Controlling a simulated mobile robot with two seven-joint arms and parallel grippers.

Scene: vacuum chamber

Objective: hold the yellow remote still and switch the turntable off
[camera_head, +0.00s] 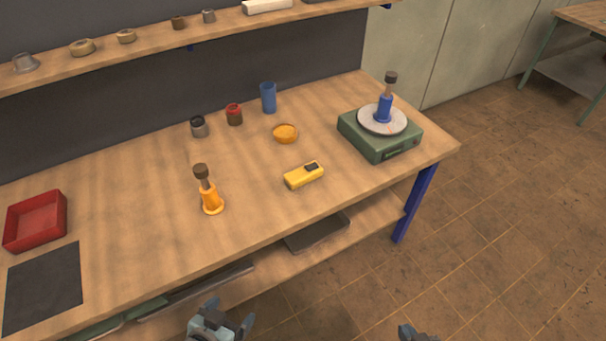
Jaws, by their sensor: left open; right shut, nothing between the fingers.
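The yellow remote (296,180) lies flat on the workbench, right of the middle, with a dark patch at its right end. The turntable (366,141) is a green box with a pale round disc (370,121) at the bench's right end. A blue holder with a dark-topped piece (385,106) stands on the disc. I cannot tell whether the disc is turning. My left gripper (228,317) is open and empty at the bottom edge, in front of the bench and far from the remote. My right gripper (407,332) is shut and empty, mostly cut off by the bottom edge.
An orange holder with a dark-topped piece (210,198) stands left of the remote. An orange bowl (285,135), red jar (234,116), grey jar (199,129) and blue cup (268,98) stand behind. A red tray (38,221) and dark mat (42,287) lie left. The bench before the remote is clear.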

